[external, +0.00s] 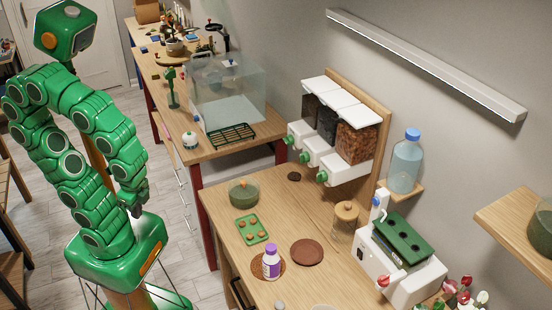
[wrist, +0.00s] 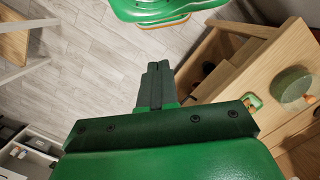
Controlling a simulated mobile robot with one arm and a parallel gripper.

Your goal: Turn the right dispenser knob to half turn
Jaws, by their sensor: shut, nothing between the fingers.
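A wall dispenser (external: 376,110) in the external view has three clear hoppers under white lids, with white outlets below. The right dispenser knob (external: 321,177) is green and sits on the front of the right outlet, below the hopper of brown pieces. The middle knob (external: 304,159) and left knob (external: 288,141) are also green. The angle of the knobs is too small to tell. My gripper (external: 135,210) hangs beside my base, well left of the dispenser and apart from it. In the wrist view my gripper (wrist: 156,72) is shut and empty, above the floor.
The wooden counter (external: 222,205) below the dispenser holds a green pot (external: 243,194), a seed tray (external: 253,229), a purple-labelled bottle (external: 271,263), a brown saucer (external: 307,252) and a jar (external: 344,222). A white machine (external: 375,268) stands at right. Floor left of the counter is open.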

